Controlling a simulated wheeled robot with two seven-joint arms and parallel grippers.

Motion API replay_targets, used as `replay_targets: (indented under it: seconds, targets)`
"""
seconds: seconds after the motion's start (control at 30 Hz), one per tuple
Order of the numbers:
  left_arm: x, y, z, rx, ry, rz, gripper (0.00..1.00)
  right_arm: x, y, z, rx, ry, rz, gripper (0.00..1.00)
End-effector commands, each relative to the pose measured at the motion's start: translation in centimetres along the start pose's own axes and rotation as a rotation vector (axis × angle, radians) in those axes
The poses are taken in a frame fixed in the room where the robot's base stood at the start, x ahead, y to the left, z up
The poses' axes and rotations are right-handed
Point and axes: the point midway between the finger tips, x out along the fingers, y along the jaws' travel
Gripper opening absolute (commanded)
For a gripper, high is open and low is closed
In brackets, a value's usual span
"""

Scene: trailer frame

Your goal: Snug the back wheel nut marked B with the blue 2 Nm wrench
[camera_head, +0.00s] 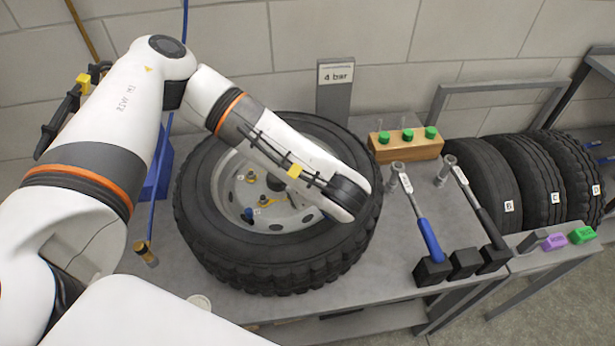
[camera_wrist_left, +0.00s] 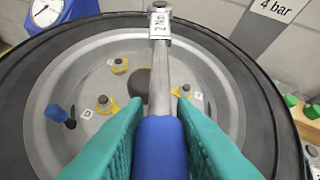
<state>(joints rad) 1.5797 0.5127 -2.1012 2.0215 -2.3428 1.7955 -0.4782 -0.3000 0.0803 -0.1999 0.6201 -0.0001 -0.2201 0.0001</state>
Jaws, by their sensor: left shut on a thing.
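My left gripper (camera_wrist_left: 160,140) is shut on the blue handle of a wrench (camera_wrist_left: 160,70) whose label reads 2 Nm. In the head view my forearm hides this gripper. The wheel (camera_head: 275,278) lies flat on the bench. Yellow-ringed nuts (camera_wrist_left: 119,65) (camera_wrist_left: 105,104) with small tags sit in its pale rim. My right gripper is not in view.
Another blue-handled wrench (camera_head: 430,240) and a black-handled wrench (camera_head: 480,210) stand in black holders at right. A wooden block with green caps (camera_head: 408,147) stands behind them. Tagged tyres (camera_head: 485,180) stand far right. A 4 bar sign (camera_head: 336,76) rises behind the wheel.

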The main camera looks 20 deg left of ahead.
Motion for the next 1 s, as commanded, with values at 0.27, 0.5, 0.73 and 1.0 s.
replay_targets:
  seconds: [0.27,0.5,0.73,1.0]
  targets:
    - [0.1,1.1,0.2,0.037,0.002,-0.043,0.0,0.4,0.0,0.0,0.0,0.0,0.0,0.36]
    - [0.0,1.4,0.3,0.051,0.005,-0.06,0.0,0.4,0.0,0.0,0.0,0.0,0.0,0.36]
    - [0.0,1.4,0.3,0.052,0.005,-0.06,0.0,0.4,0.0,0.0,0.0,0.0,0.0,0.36]
    - [0.2,2.1,0.5,0.08,0.011,-0.093,0.0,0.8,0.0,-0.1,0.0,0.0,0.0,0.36]
